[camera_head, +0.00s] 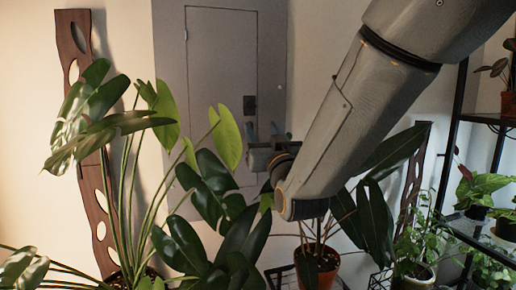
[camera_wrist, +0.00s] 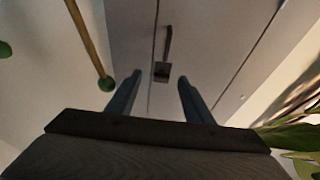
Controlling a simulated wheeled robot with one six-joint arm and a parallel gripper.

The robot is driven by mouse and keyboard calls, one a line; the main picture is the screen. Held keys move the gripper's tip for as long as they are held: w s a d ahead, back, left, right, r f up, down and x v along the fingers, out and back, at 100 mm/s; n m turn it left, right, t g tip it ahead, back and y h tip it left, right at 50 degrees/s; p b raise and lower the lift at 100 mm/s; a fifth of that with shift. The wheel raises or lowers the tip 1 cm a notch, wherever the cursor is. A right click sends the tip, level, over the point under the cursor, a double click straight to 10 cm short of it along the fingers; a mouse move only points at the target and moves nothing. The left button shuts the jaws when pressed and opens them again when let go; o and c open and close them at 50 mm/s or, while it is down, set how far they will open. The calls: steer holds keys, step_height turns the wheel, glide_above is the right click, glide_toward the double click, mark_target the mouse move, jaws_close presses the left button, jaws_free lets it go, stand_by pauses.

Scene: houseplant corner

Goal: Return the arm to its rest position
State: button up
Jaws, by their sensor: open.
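My arm comes in from the upper right of the head view and bends at a joint low in the middle. My gripper (camera_head: 263,132) is beyond that joint, in front of the grey door (camera_head: 222,60), partly hidden by the arm. In the wrist view my gripper (camera_wrist: 159,82) has its two blue-grey fingers apart, with nothing between them. The dark door handle (camera_wrist: 163,70) shows beyond the fingertips. I cannot tell how far the door is from them.
A large leafy plant (camera_head: 165,130) stands at the left, its leaves close to my gripper. A potted plant (camera_head: 318,262) stands below my arm. A black shelf (camera_head: 465,120) with several plants is at the right. A tan rod with a green end (camera_wrist: 90,45) shows in the wrist view.

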steer(key=s+d+f+g+h, duration=0.1)
steer(key=d+f+g, duration=0.2)
steer(key=f, duration=0.4)
steer(key=s+d+f+m+g+h, duration=0.1)
steer(key=d+f+g+h, duration=0.15)
steer(key=f, duration=0.55)
steer(key=s+d+f+g+h, duration=0.1)
steer(key=s+d+f+g, duration=0.1)
steer(key=d+f+g, duration=0.35)
steer(key=s+d+f+m+g, duration=0.1)
steer(key=s+d+f+g, duration=0.2)
steer(key=s+f, duration=0.4)
steer(key=s+d+f+g+h, duration=0.1)
steer(key=s+d+f+g, duration=0.2)
steer(key=s, duration=1.2)
step_height(320, 180, down, 4)
steer(key=g, duration=0.3)
steer(key=shift+d+f+m, duration=0.25)
steer(key=shift+d+m, duration=0.15)
steer(key=shift+s, duration=0.1)
steer(key=shift+c, duration=0.4)
